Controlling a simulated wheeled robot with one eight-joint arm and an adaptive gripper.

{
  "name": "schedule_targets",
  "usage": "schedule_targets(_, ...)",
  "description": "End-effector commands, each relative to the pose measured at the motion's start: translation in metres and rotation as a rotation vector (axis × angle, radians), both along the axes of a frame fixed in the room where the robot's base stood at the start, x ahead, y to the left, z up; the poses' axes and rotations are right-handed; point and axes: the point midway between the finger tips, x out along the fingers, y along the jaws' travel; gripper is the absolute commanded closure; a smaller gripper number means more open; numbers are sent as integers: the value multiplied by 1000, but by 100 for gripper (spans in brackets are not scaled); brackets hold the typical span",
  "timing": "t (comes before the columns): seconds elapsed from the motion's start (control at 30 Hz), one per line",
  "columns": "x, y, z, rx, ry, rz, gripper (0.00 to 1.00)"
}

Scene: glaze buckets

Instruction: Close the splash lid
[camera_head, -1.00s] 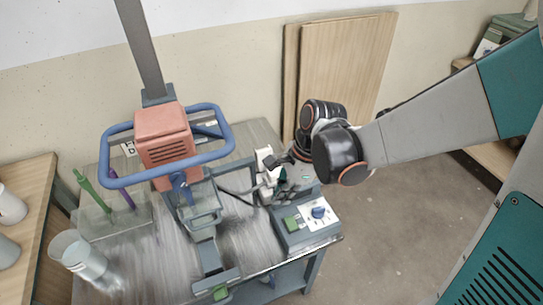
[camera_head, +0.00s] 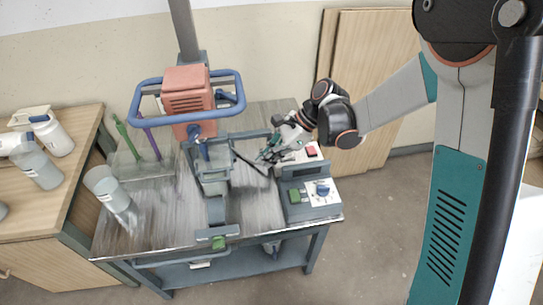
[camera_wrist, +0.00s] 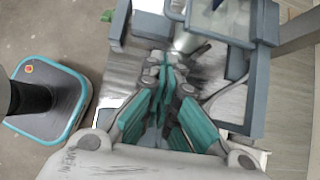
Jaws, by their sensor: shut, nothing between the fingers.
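The mixer stands on the cart, with an orange motor head (camera_head: 187,98) inside a blue ring handle. Below it is a grey-framed, see-through panel (camera_head: 213,182), which looks like the splash lid; whether it is tilted or level is hard to tell. A grey-framed clear panel (camera_wrist: 228,18) also shows at the top of the wrist view. My gripper (camera_head: 268,153) is to the right of the mixer frame, behind the control box, apart from the panel. In the wrist view my gripper (camera_wrist: 166,68) has its teal fingers together and empty. The bucket under the mixer is hidden or unclear.
A control box (camera_head: 309,197) with a blue knob and green switch stands at the cart's right front. A clear beaker (camera_head: 108,190) and a tool holder (camera_head: 142,160) are at the left. A wooden table (camera_head: 30,225) with white bottles (camera_head: 52,135) adjoins the left. Boards lean behind.

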Motion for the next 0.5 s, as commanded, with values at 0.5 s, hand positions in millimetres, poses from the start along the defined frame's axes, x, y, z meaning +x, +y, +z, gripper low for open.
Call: schedule_targets(0.5,-16,63,-49,-1,0,1,100)
